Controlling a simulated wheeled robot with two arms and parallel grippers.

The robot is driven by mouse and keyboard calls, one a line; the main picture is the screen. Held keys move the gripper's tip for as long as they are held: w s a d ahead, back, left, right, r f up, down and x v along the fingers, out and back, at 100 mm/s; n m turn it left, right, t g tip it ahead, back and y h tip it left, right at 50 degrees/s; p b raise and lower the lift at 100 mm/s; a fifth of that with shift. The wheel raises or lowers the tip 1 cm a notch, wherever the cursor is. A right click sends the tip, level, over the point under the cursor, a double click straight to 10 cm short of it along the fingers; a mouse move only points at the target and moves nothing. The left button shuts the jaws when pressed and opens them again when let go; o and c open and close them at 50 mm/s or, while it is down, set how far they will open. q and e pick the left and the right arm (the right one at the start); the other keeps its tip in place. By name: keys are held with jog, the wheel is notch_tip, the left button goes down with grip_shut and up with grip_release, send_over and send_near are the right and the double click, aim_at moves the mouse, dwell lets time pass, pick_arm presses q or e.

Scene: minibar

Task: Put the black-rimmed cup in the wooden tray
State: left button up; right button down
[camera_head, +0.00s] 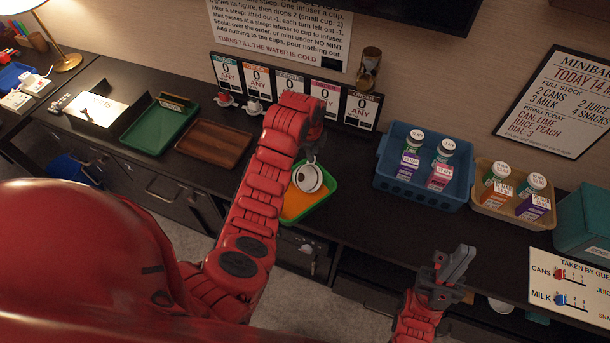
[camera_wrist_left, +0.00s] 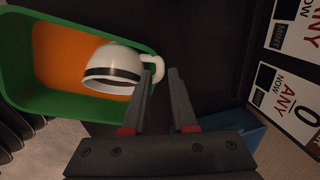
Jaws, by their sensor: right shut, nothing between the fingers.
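The white black-rimmed cup (camera_head: 307,178) is at the green tray with an orange floor (camera_head: 291,212). In the left wrist view the cup (camera_wrist_left: 113,69) overlaps that tray's edge, its handle by my fingertips; I cannot tell whether it rests there. My left gripper (camera_head: 314,158) is above the cup, partly hidden by its own arm. In the left wrist view its fingers (camera_wrist_left: 161,75) are apart, with a gap between them. The wooden tray (camera_head: 214,144) is empty, left of my left arm. My right gripper (camera_head: 464,258) is shut and empty at the front right.
A green tray (camera_head: 160,125) stands left of the wooden tray. Small red and white pots (camera_head: 240,104) and a row of cards (camera_head: 292,88) stand behind. Dark counter lies bare between.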

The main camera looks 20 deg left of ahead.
pick_arm(q)
jog(key=shift+w+f, duration=0.1)
jog(key=shift+f, duration=0.4)
grip_shut()
dwell(1.1)
